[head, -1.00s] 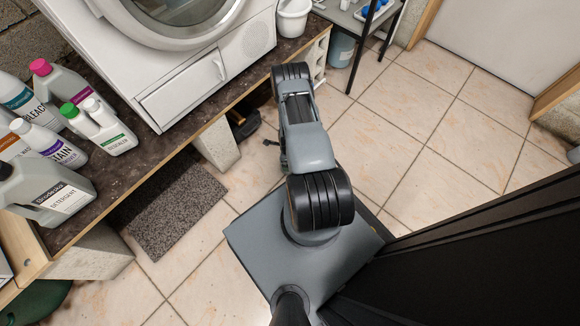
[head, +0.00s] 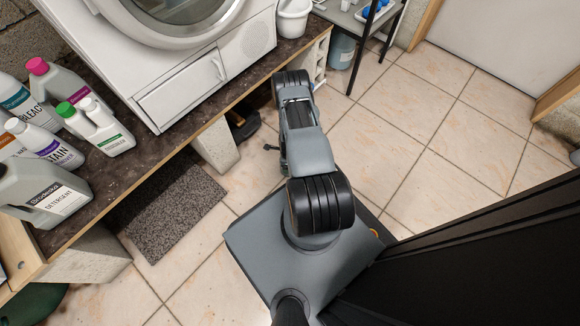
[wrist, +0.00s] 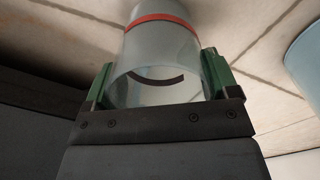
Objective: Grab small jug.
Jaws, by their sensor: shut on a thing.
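A small clear jug (wrist: 160,62) with a red band near its far end is between the two green fingers of my gripper (wrist: 160,76) in the wrist view. The fingers press on either side of its wall, and my gripper is shut on it. A dark curved mark shows on or through the clear wall. The far end of the jug is cut off by the top of the picture. In the head view my gripper and the jug are hidden behind my arm.
A worktop (head: 180,140) carries a white washing machine (head: 190,85), several detergent bottles (head: 45,195) and a white bucket (head: 293,18). A concrete block (head: 217,146) supports it. A pale blue container (wrist: 305,55) is right of the jug. Tiled floor right of my arm is clear.

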